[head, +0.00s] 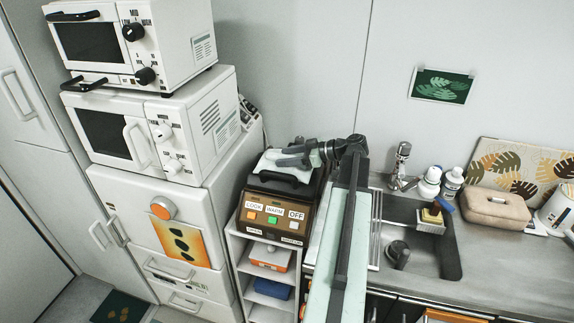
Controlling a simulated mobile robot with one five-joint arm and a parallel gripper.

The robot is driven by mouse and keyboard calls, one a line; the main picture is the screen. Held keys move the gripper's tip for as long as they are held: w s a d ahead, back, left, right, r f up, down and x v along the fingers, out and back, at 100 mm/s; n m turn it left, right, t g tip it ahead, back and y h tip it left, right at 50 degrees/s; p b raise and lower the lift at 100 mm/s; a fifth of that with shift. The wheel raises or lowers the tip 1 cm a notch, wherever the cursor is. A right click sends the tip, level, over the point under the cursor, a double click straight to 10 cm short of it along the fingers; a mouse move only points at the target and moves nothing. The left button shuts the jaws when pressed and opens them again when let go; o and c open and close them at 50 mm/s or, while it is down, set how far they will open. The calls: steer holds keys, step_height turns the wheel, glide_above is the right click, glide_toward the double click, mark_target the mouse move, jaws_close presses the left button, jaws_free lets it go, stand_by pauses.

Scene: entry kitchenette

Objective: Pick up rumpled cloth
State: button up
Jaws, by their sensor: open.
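A pale, whitish piece that looks like the rumpled cloth (272,166) lies on top of the dark lid of a brown cooker (268,216). Its folds are too small to make out clearly. My gripper (284,156) is open, with its dark fingers pointing left over the pale piece and hiding part of it. I cannot tell whether the fingers touch it. My arm reaches up from the bottom of the view and bends left at the top to the gripper.
The cooker stands on a white shelf unit (239,262) with items below. Two stacked white ovens (190,120) stand at left. At right are a sink (425,250), a faucet (402,165), bottles (430,180) and a tan case (495,207). The counter's front right is clear.

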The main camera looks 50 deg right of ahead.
steer(key=shift+w, duration=0.1)
jaws_close()
